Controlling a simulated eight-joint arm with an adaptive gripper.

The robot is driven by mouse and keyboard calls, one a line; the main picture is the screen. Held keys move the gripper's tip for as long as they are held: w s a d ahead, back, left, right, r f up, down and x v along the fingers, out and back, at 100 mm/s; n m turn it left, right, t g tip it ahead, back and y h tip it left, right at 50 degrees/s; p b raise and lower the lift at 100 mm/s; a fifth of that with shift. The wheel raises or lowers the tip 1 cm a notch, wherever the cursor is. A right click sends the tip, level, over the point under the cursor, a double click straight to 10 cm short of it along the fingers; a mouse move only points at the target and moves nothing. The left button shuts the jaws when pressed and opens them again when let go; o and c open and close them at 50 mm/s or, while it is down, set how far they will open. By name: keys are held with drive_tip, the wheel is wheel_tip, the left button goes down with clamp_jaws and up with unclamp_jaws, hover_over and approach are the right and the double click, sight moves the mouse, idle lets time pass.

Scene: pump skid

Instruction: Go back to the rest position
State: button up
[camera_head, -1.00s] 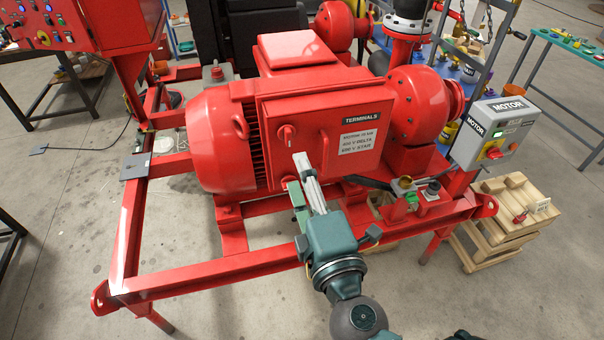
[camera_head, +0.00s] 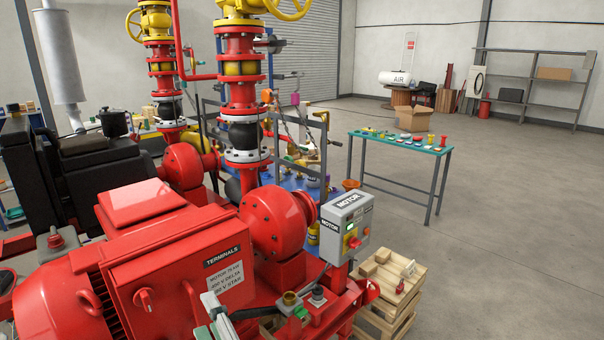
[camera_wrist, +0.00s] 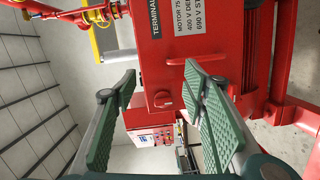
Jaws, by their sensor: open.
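My gripper (camera_wrist: 158,95) is open and empty in the wrist view, with its two green-padded fingers spread apart. Between and beyond the fingers is the red terminal box (camera_wrist: 185,50) of the motor, with its red rotary knob (camera_wrist: 162,98) and label plate. In the head view only part of my gripper (camera_head: 214,308) shows at the bottom edge, in front of the terminal box (camera_head: 165,285). The rest of my arm is below that picture. I cannot tell the exact gap between the fingertips and the box.
The red pump (camera_head: 275,220) and grey motor control box (camera_head: 347,222) stand right of the terminal box. Wooden crates (camera_head: 395,290) lie below the control box. A green-topped table (camera_head: 403,143) with small parts stands farther back. The floor at right is clear.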

drive_tip(key=w+d+f+m+h, duration=0.1)
drive_tip(key=w+d+m+h, duration=0.25)
drive_tip(key=d, duration=0.45)
drive_tip(key=w+d+f+m+g+h, duration=0.1)
drive_tip(key=w+d+m+h, duration=0.3)
drive_tip(key=d, duration=0.5)
drive_tip(key=w+d+f+m+h, duration=0.2)
drive_tip(key=d+m, duration=0.3)
drive_tip(key=d, duration=0.3)
drive_tip(key=s+d+f+m+g, duration=0.1)
drive_tip(key=s+d+m+g, duration=0.2)
drive_tip(key=s+d+m, duration=0.2)
drive_tip(key=s+d+f+m+g, duration=0.2)
drive_tip(key=s+d+m, duration=0.4)
drive_tip(key=d, duration=0.4)
drive_tip(key=shift+f+g, duration=0.3)
drive_tip(key=shift+g, duration=0.3)
drive_tip(key=shift+w+a+h, duration=0.1)
drive_tip(key=shift+w+h, duration=0.05)
drive_tip(key=shift+h, duration=0.1)
